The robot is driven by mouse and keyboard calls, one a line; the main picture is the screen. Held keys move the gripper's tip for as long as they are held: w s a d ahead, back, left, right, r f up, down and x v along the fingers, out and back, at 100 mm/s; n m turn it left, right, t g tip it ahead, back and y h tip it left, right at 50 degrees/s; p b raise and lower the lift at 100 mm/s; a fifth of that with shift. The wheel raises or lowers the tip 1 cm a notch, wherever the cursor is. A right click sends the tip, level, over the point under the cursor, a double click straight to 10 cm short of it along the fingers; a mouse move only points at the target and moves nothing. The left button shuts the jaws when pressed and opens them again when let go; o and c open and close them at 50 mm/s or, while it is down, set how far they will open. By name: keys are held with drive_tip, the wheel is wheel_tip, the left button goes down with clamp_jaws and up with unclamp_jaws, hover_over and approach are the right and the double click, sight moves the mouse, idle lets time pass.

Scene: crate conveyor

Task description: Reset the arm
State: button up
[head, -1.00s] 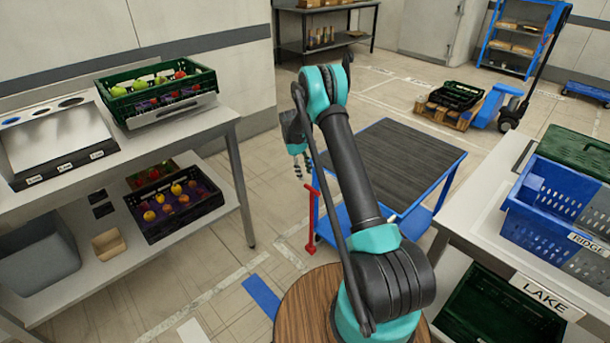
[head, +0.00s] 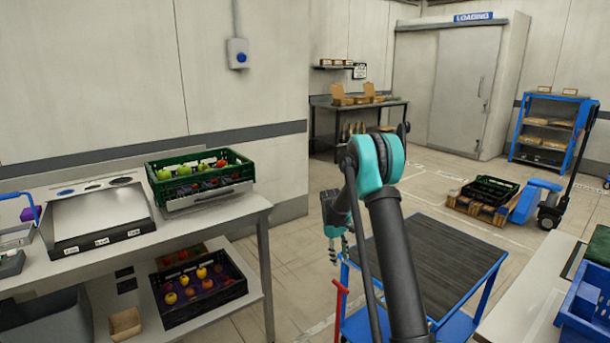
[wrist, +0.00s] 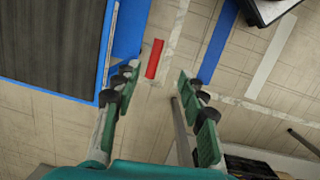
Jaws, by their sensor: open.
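My gripper (head: 338,243) hangs pointing down at the end of my raised, folded arm, beside the left edge of the blue cart (head: 468,321). In the wrist view my gripper (wrist: 160,105) is open, its two fingers well apart with only floor between them. It holds nothing. The cart's dark top (wrist: 50,45) and blue edge lie to the left of the fingers there. A red handle (wrist: 154,58) shows beyond the fingertips.
A green crate of fruit (head: 200,175) stands on the left table (head: 215,223), with a dark fruit crate (head: 200,300) on the shelf below. A blue crate (head: 585,310) is at the right edge. A pallet jack (head: 530,203) with a black crate (head: 490,190) stands at the back right.

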drive_tip(key=s+d+r+m+t+y, duration=0.1)
drive_tip(key=s+d+r+m, duration=0.1)
drive_tip(key=s+r, duration=0.55)
drive_tip(key=s+d+r+m+t, duration=0.2)
drive_tip(key=s+r, duration=0.3)
drive_tip(key=s, duration=0.6)
drive_tip(key=s+f+m+t+y, duration=0.1)
drive_tip(key=s+f+m+t, duration=0.1)
drive_tip(key=s, duration=1.8)
drive_tip(key=shift+s+d+m+t, duration=0.3)
drive_tip(key=shift+s+d+m, duration=0.1)
drive_tip(key=shift+m, duration=0.5)
